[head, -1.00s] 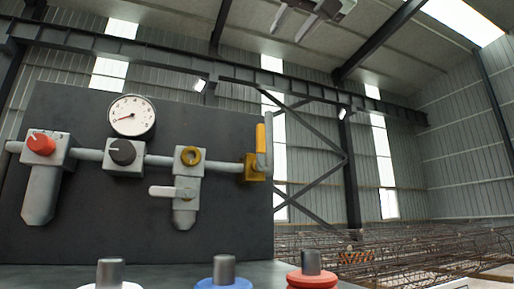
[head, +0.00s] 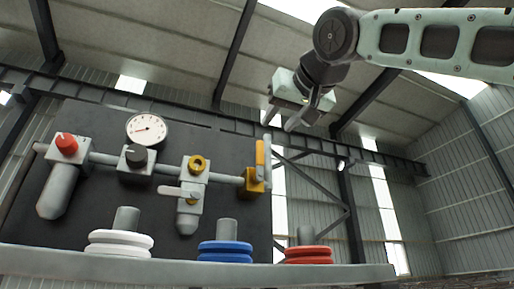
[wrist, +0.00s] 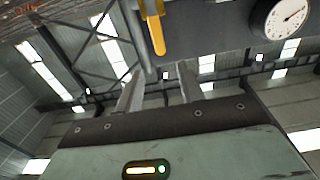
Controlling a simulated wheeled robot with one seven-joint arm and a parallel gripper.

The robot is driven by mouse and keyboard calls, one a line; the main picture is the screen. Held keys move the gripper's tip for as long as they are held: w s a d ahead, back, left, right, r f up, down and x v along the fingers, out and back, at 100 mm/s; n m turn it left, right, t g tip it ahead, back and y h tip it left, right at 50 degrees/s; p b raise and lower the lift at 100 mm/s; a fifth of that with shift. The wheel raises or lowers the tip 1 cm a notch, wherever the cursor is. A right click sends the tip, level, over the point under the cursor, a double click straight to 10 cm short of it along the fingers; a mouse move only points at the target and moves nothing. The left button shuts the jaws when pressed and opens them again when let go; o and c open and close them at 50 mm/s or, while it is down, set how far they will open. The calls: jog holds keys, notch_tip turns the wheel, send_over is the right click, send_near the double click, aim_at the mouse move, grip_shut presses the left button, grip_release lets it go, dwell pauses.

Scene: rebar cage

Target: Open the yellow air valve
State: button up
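The yellow air valve has an upright yellow handle (head: 260,158) above a yellow body (head: 254,182), at the right end of the grey pipe on the dark panel. In the wrist view the yellow handle (wrist: 155,32) is at the top, beyond and between the fingertips, apart from them. My gripper (head: 283,117) is above and right of the handle in the head view. Its two fingers are spread with nothing between them, as the wrist view (wrist: 158,78) also shows. No contact with the handle shows.
The dark panel (head: 100,195) also carries a round gauge (head: 146,130), a red knob (head: 66,143), a black knob (head: 136,156) and a grey lever (head: 172,192). White (head: 120,243), blue (head: 225,252) and red (head: 308,255) ringed fittings stand along the shelf in front.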

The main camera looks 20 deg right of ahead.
aim_at(260, 145)
jog(key=w+p, duration=0.8)
jog(key=w, duration=0.5)
jog(key=shift+w, duration=0.2)
grip_shut()
